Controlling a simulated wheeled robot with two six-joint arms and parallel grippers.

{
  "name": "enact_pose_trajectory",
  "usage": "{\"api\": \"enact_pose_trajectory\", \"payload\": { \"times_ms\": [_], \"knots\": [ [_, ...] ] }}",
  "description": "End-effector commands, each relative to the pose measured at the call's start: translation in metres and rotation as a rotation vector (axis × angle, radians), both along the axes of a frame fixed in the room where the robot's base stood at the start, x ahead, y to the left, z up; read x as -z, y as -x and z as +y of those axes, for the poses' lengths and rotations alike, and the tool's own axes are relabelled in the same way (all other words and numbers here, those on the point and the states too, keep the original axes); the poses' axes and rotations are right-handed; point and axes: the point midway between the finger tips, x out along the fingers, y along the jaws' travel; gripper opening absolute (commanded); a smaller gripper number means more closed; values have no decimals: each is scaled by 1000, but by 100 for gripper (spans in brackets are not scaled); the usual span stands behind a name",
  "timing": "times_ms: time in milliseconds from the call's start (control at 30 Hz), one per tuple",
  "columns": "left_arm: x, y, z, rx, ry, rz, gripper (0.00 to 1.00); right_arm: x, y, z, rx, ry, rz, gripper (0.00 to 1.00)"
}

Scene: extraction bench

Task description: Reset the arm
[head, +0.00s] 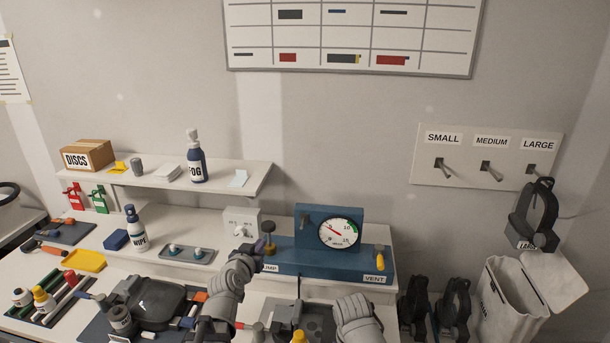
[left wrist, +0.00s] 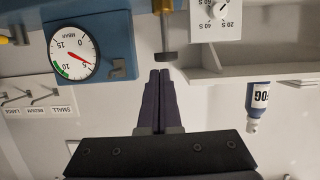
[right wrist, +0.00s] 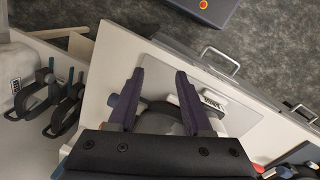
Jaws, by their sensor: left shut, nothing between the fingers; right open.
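My left gripper (head: 261,246) is shut and empty, raised beside the pump handle (head: 269,228) of the blue gauge unit (head: 295,268). In the left wrist view its dark fingers (left wrist: 160,74) are together, with the pump handle (left wrist: 166,56) just beyond their tips; a small gap seems to separate them. My right gripper (right wrist: 160,72) is open in the right wrist view, above the bench with a grey plate and a white labelled block (right wrist: 214,100); a round object lies partly hidden behind the fingers. In the head view only my right forearm shows, at the lower edge.
The gauge (head: 340,233) and yellow vent lever (head: 380,258) are right of my left gripper. A small white dial box (head: 241,223) stands close on its left. A shelf (head: 230,180) with the FOG bottle (head: 196,162) is behind.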

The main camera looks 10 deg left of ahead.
Motion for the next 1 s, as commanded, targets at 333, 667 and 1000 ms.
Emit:
{"api": "enact_pose_trajectory", "payload": {
  "times_ms": [333, 667, 1000],
  "knots": [
    [119, 87, -56, 129, 13, 698, 0, 0, 0, 0, 0, 0, 0, 50],
    [161, 192, -48, -42, -67, 1222, 0, 6, 0, 0, 0, 0, 0, 50],
    [191, 230, -129, 126, -278, 1276, 0, 35, 0, 0, 1, 0, 0, 50]
  ]
}}
